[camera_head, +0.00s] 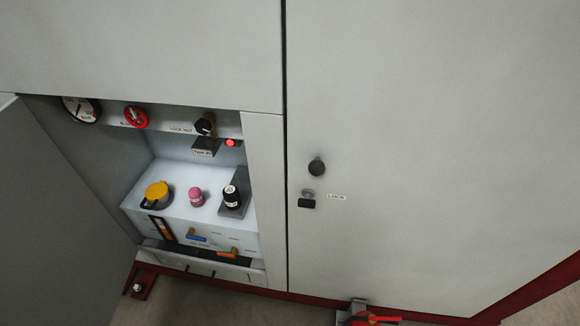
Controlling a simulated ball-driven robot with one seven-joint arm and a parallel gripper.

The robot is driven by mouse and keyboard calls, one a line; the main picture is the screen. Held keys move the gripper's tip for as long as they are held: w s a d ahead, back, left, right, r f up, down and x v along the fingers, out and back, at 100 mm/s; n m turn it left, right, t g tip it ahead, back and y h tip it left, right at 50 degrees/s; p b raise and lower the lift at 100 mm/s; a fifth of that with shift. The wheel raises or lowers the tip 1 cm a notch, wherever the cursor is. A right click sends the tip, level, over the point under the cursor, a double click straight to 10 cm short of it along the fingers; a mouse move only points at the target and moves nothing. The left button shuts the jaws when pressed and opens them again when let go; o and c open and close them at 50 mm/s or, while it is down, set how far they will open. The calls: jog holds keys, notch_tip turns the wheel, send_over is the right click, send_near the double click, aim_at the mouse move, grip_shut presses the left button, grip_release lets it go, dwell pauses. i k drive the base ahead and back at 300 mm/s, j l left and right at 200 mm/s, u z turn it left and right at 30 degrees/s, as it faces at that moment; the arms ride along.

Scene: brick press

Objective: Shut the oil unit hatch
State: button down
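The oil unit hatch appears to be the grey door panel (55,220) at the left. It stands open, swung out from the left side of the recess, and its left and lower parts run out of the picture. The open recess (125,150) holds a white block (175,212) with a yellow cap (157,193), a pink cap (196,196) and a black cap (231,196). My gripper is not in view.
A gauge (80,109), a red knob (136,117) and a black knob (205,125) line the recess top. A large closed cabinet door (430,130) fills the right, with a dark knob (317,167) and a lock (307,200). Floor (230,307) shows below.

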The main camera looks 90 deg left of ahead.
aim_at(65, 260)
jog(key=u, duration=0.45)
jog(key=l+u, duration=0.1)
jog(key=u, duration=0.8)
jog(key=k+u, duration=0.1)
jog(key=u, duration=0.35)
jog(key=k+l+u, duration=0.15)
jog(key=k+u, duration=0.15)
jog(key=u, duration=0.15)
jog(key=k+u, duration=0.25)
jog(key=u, duration=0.2)
jog(key=k+u, duration=0.4)
jog(key=k+j+u, duration=0.15)
jog(key=k+j, duration=0.35)
jog(key=k, duration=0.1)
